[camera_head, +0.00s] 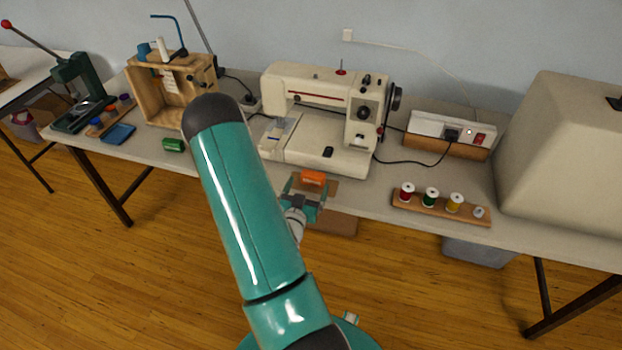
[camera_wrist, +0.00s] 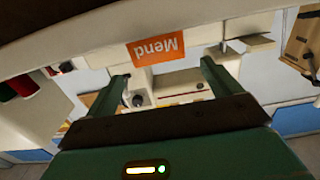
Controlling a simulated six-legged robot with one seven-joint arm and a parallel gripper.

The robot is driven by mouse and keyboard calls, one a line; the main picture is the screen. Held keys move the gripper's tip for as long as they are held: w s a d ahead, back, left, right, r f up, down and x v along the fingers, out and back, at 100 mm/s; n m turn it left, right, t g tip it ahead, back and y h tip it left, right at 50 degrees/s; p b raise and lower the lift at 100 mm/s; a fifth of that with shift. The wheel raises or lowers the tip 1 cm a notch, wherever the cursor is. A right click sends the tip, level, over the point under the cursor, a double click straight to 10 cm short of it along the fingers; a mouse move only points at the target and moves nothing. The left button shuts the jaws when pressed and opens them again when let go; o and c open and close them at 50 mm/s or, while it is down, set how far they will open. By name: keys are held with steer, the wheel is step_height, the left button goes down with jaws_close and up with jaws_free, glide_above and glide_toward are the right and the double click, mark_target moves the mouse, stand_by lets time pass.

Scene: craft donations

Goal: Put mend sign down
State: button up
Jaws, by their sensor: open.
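The mend sign (camera_head: 312,177) is a small orange block at the table's front edge, by a brown patch in front of the sewing machine. In the wrist view the sign (camera_wrist: 155,50) shows "Mend" upside down. My gripper (camera_head: 304,194) is open, just in front of the sign. In the wrist view the two fingers (camera_wrist: 166,82) are spread wide, with the sign seen beyond them, roughly between their tips. No finger visibly touches it. My arm hides part of the table's front edge.
The sewing machine (camera_head: 315,125) stands right behind the sign. A wooden rack with thread spools (camera_head: 440,207) lies to the right, before a large beige cover (camera_head: 565,155). Some bare tabletop (camera_head: 370,188) shows right of the sign.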

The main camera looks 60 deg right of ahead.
steer(key=s+a, duration=0.1)
steer(key=a, duration=0.5)
steer(key=shift+a, duration=0.35)
